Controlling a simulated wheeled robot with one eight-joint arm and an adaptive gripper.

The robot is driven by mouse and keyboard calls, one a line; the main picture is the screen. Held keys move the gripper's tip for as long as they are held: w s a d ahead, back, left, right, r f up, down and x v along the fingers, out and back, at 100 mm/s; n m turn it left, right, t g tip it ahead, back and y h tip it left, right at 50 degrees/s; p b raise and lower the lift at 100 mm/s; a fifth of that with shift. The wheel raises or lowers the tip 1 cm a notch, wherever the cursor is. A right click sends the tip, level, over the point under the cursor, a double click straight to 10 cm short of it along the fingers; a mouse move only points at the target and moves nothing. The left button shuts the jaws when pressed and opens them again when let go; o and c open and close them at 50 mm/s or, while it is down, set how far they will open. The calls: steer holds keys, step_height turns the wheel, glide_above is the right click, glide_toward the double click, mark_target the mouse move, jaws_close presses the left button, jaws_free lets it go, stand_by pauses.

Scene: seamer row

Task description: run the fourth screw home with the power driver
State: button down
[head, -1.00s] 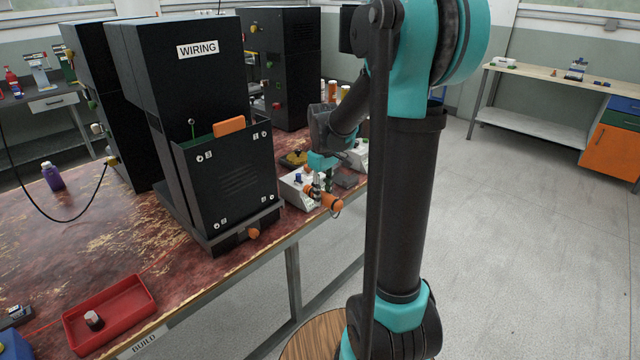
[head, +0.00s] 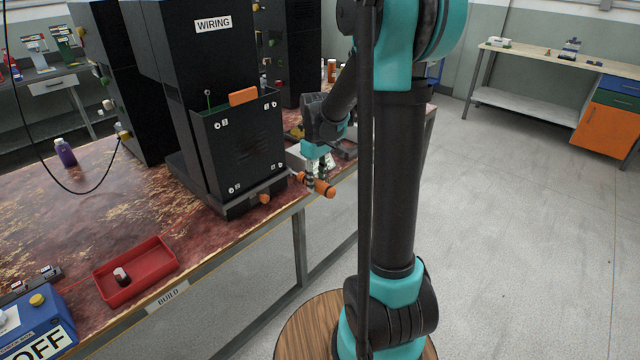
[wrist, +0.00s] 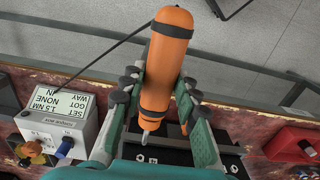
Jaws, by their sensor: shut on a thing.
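My gripper (wrist: 160,88) is shut on the orange power driver (wrist: 165,65), its fingers on both sides of the body. The driver's metal bit points toward the bottom of the wrist view. In the head view the driver (head: 324,188) is held beside the bench's front edge, right of the black panel (head: 240,150) and apart from it. The panel, on the WIRING cabinet, shows pale screw heads at its corners, such as the upper left screw (head: 218,124) and lower right screw (head: 279,165). I cannot tell which is the fourth or how deep each sits.
The torque box (wrist: 62,115) reads "SET 1.5 NM, GOT NONE, WAY IN". A blue OFF box (head: 38,322) stands at lower left. A cable crosses the wrist view. The floor at right is clear.

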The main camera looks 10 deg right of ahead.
steer(key=shift+w+a, duration=0.55)
steer(key=shift+w, duration=0.25)
steer(key=shift+w+a, duration=0.55)
steer(key=shift+w, duration=0.2)
steer(key=shift+w+a, duration=0.2)
steer(key=shift+w, duration=0.1)
stand_by(2.2)
steer(key=shift+s, duration=0.1)
steer(key=shift+s+d, duration=0.9)
steer(key=shift+s, duration=0.3)
steer(key=shift+s+d, duration=0.9)
steer(key=shift+s, duration=0.3)
